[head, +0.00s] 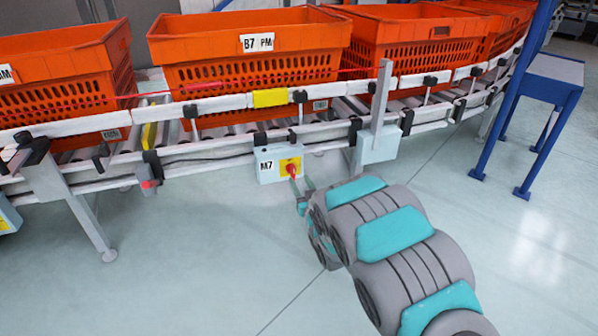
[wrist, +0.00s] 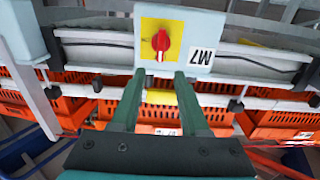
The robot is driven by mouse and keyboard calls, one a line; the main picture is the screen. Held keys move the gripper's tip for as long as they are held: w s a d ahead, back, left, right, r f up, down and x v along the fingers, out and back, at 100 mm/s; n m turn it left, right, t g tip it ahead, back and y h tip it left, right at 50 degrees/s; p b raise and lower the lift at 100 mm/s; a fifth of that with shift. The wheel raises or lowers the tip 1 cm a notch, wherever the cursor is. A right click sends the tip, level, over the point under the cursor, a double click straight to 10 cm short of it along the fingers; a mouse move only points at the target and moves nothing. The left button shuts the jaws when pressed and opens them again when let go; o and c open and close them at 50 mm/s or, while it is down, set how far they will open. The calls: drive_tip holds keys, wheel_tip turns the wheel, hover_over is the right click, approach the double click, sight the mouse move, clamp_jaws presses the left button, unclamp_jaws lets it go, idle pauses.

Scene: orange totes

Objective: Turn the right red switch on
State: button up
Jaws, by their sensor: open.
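A red rotary switch (head: 291,170) sits on a yellow plate on a pale box (head: 267,165) labelled M7, fixed to the conveyor's lower rail. In the wrist view the box appears upside down, and the switch (wrist: 161,41) has its handle ridge close to vertical in the picture. My gripper (wrist: 160,76) is open and empty. Its two green fingers point toward the box, with the switch lined up between them and just past their tips. In the head view my gripper (head: 300,186) is close in front of the switch, partly hidden by my arm; contact cannot be told.
Orange totes (head: 250,46) stand on the roller conveyor above. Another pale box with yellow (head: 7,216) is cut off at the left edge. A grey post with a box (head: 378,148) stands right of the switch. A blue stand (head: 548,90) is at the right.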

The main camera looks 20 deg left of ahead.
sight(294, 169)
drive_tip(key=shift+b+x, duration=0.35)
drive_tip(key=shift+x, duration=3.2)
clamp_jaws()
